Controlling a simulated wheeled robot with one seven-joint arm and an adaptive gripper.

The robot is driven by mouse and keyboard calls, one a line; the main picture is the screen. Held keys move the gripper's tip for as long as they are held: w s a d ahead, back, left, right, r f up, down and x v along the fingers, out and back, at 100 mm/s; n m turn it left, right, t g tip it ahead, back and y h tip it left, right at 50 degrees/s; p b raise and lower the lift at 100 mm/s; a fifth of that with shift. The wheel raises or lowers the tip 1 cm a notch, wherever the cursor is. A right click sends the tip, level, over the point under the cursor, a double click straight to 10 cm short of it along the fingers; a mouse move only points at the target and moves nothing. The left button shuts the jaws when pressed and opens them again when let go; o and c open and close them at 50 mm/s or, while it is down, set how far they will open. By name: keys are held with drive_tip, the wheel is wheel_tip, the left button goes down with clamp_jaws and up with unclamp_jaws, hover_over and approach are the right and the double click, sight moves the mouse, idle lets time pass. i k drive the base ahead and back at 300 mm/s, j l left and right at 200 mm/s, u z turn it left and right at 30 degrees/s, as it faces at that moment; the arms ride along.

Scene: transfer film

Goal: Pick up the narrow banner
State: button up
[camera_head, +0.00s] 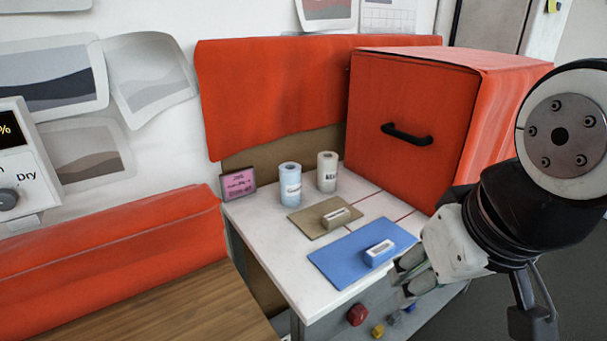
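Two flat sheets lie on the white tabletop, each with a small labelled block on top. The tan sheet (305,222) is smaller and lies farther back, with a tan block (336,217) on it. The blue sheet (340,264) is larger and nearer, with a blue and white block (379,252) on it. No label I can read says which is the narrow banner. My gripper (406,275) is at the right front of the blue sheet, just right of its block. Its two fingers look apart, with nothing visible between them.
A light blue roll (290,184) and a whitish roll (327,171) stand upright behind the sheets, beside a small pink sign (239,183). A large orange box (412,130) with a black handle fills the back right. Coloured knobs (357,315) are on the table's front.

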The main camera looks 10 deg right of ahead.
sight(317, 220)
drive_tip(key=u, duration=1.05)
drive_tip(key=i+l, duration=0.1)
drive_tip(key=l, duration=0.6)
drive_tip(key=i+l+u, duration=0.1)
drive_tip(key=l, duration=0.6)
drive_tip(key=i+l, duration=0.1)
drive_tip(key=l, duration=0.6)
